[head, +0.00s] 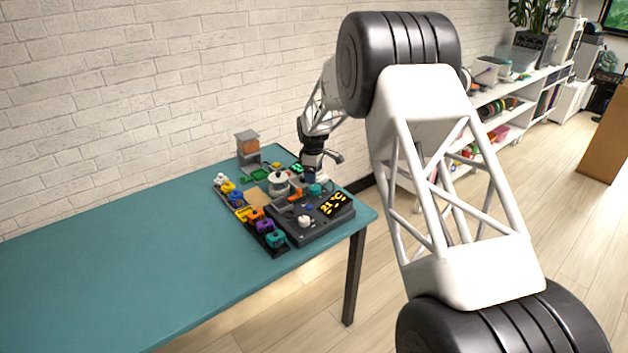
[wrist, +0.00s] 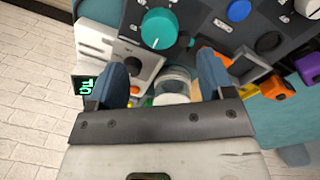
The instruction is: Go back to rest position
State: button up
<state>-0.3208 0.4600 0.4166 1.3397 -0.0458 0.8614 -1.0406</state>
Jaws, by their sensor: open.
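My gripper (head: 311,178) is over the far right part of the teal table (head: 120,262), just beyond the dark console. In the wrist view my gripper (wrist: 165,82) has its two blue fingers apart, with a gap between them. A white and grey round container (wrist: 172,86) shows below and between the fingers, and I cannot tell whether they touch it. The dark console (head: 322,222) carries a yellow lit display, knobs and an orange part. A teal knob (wrist: 159,28) on a device shows just past the fingertips.
A row of small coloured blocks (head: 256,215) stands in a dark tray left of the console. A grey dispenser with orange contents (head: 248,148) stands at the back. The table's left part is bare. A white brick wall (head: 130,90) runs behind; a white shelf (head: 510,105) stands beyond.

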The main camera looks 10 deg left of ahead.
jog(key=shift+r, duration=0.6)
jog(key=shift+s+d+r, duration=0.1)
jog(key=shift+r, duration=0.1)
jog(key=s+d+r+m, duration=0.4)
jog(key=s+d+r, duration=0.6)
jog(key=s+r, duration=0.25)
jog(key=s+d+r+m, duration=0.4)
jog(key=s+d+r, duration=0.5)
jog(key=s+r, duration=0.3)
jog(key=s+d+r+m+t, duration=0.15)
jog(key=s+d, duration=0.25)
jog(key=s, duration=0.5)
jog(key=s+d+r+m, duration=0.1)
jog(key=s+d+m, duration=0.15)
jog(key=s, duration=0.75)
jog(key=s+d+f+m, duration=0.2)
jog(key=s, duration=0.8)
jog(key=s+d+f+m, duration=0.2)
jog(key=s+d, duration=0.1)
jog(key=s, duration=0.7)
